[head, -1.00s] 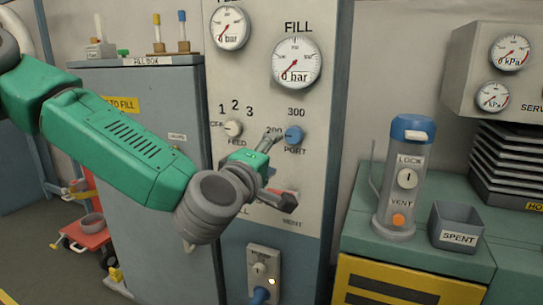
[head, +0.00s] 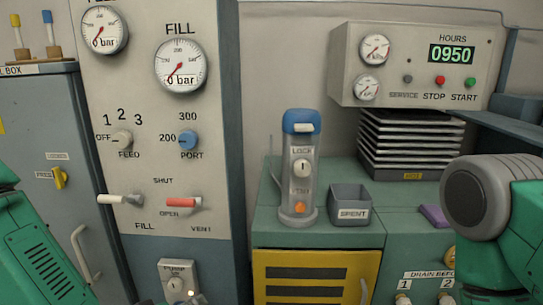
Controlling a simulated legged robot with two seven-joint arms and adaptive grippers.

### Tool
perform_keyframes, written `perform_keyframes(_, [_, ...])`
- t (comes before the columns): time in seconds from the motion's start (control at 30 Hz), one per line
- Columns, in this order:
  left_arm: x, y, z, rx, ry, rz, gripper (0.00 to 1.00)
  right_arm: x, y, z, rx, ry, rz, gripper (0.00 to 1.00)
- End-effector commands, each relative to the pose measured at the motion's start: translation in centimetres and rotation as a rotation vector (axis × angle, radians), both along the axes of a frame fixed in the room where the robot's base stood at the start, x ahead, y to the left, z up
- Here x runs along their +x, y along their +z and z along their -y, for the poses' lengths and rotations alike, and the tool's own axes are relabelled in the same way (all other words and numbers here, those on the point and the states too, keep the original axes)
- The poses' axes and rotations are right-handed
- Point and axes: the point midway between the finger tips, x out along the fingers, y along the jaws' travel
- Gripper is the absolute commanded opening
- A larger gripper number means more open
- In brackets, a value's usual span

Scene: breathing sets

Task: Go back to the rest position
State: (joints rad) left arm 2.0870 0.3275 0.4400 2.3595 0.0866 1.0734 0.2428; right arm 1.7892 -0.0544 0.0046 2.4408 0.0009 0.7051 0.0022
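My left arm (head: 28,252) shows only as a green link at the lower left edge, clear of the fill panel (head: 205,225). A small green bit at the bottom edge may also be mine. My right arm (head: 500,215) shows as a grey joint and green link at the right edge. Neither gripper's fingers can be seen. The blue PORT knob (head: 188,141) points towards 200, and the FEED knob (head: 122,140) towards OFF. The white FILL lever (head: 118,199) and red VENT lever (head: 183,203) lie roughly level.
A blue-capped cylinder (head: 300,170) stands on the green counter (head: 265,225) beside the SPENT bin (head: 350,205). A service box (head: 410,65) reads 0950. A grey cabinet (head: 60,150) stands at left. A yellow door (head: 310,278) is below the counter.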

Motion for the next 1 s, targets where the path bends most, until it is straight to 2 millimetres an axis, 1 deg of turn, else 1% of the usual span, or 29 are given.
perform_keyframes(0.03, [-2.6, -3.4, -0.4, 0.072, -0.063, -0.082, 0.56, 0.0, 0.0, 0.0, 0.0, 0.0, 0.0, 0.0])
perform_keyframes(0.07, [-4.2, -5.1, -0.8, 0.113, -0.101, -0.127, 0.56, 0.0, 0.0, 0.0, 0.0, 0.0, 0.0, 0.0])
perform_keyframes(0.1, [-6.3, -7.3, -1.4, 0.165, -0.152, -0.189, 0.56, 0.0, 0.0, 0.0, 0.0, 0.0, 0.0, 0.0])
perform_keyframes(0.17, [-9.6, -10.2, -2.6, 0.245, -0.228, -0.282, 0.56, 0.0, 0.0, 0.0, 0.0, 0.0, 0.0, 0.0])
perform_keyframes(0.2, [-11.8, -12.0, -3.5, 0.294, -0.28, -0.343, 0.56, 0.0, 0.0, 0.0, 0.0, 0.0, 0.0, 0.0])
perform_keyframes(0.27, [-15.1, -14.1, -5.0, 0.365, -0.356, -0.432, 0.56, 0.0, 0.0, 0.0, 0.0, 0.0, 0.0, 0.0])
perform_keyframes(0.3, [-17.2, -15.1, -6.0, 0.406, -0.404, -0.486, 0.56, 0.0, 0.0, 0.0, 0.0, 0.0, 0.0, 0.0])
perform_keyframes(0.4, [-21.3, -16.9, -8.3, 0.491, -0.501, -0.599, 0.56, 0.0, 0.0, 0.0, 0.0, 0.0, 0.0, 0.0])
perform_keyframes(0.5, [-24.0, -17.7, -10.1, 0.545, -0.567, -0.674, 0.56, 0.0, 0.0, 0.0, 0.0, 0.0, 0.0, 0.0])
perform_keyframes(0.6, [-25.2, -17.9, -10.9, 0.57, -0.6, -0.712, 0.56, 0.0, 0.0, 0.0, 0.0, 0.0, 0.0, 0.0])
perform_keyframes(0.63, [-25.3, -18.0, -11.0, 0.573, -0.603, -0.715, 0.56, 0.0, 0.0, 0.0, 0.0, 0.0, 0.0, 0.0])
perform_keyframes(1.0, [-25.3, -18.0, -11.0, 0.573, -0.603, -0.715, 0.56, 0.0, 0.0, 0.0, 0.0, 0.0, 0.0, 0.0])
